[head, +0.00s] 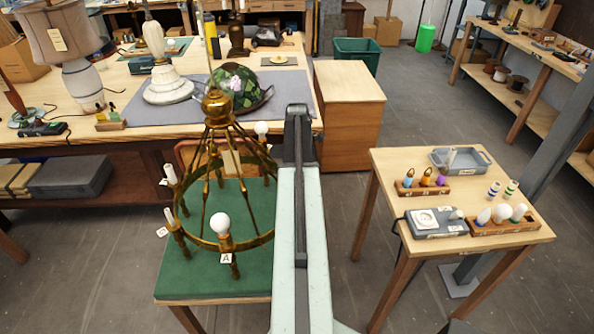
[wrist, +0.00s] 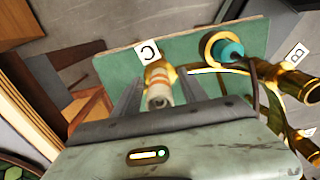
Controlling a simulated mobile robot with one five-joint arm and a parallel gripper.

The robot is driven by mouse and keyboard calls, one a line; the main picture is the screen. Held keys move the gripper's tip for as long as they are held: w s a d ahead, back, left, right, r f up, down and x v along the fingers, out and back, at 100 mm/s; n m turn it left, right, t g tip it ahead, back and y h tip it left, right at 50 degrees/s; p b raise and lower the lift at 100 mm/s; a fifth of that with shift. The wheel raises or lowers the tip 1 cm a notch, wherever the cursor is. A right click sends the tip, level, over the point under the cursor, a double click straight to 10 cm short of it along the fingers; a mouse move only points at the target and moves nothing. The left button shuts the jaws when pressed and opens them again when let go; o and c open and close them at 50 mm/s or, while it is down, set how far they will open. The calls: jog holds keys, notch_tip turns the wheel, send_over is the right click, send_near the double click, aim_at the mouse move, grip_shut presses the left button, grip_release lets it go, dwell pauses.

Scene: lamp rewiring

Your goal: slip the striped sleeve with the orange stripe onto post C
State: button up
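The sleeve with the orange stripe (wrist: 159,96) is white and shows in the wrist view between my gripper's fingers. It stands in line with a brass cup (wrist: 158,70) beside the tag C (wrist: 149,52) and appears seated on that post; how far down it sits is hidden. My gripper (wrist: 160,92) is open around the sleeve, with a gap seeming to show on each side. In the head view, my arm covers the gripper and post C. The brass chandelier frame (head: 182,226) stands on a green board.
A teal-topped brass cup (wrist: 228,50) is right of post C, and tag B (wrist: 294,55) is farther right. The side table (head: 385,164) holds a purple-striped sleeve (head: 494,190), a green-striped sleeve (head: 511,188), bulb racks and a grey tray (head: 480,161). A wooden cabinet (head: 345,130) stands behind my arm.

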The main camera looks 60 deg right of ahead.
notch_tip(320, 180, up, 8)
jog(key=p, duration=0.8)
jog(key=shift+f, duration=0.1)
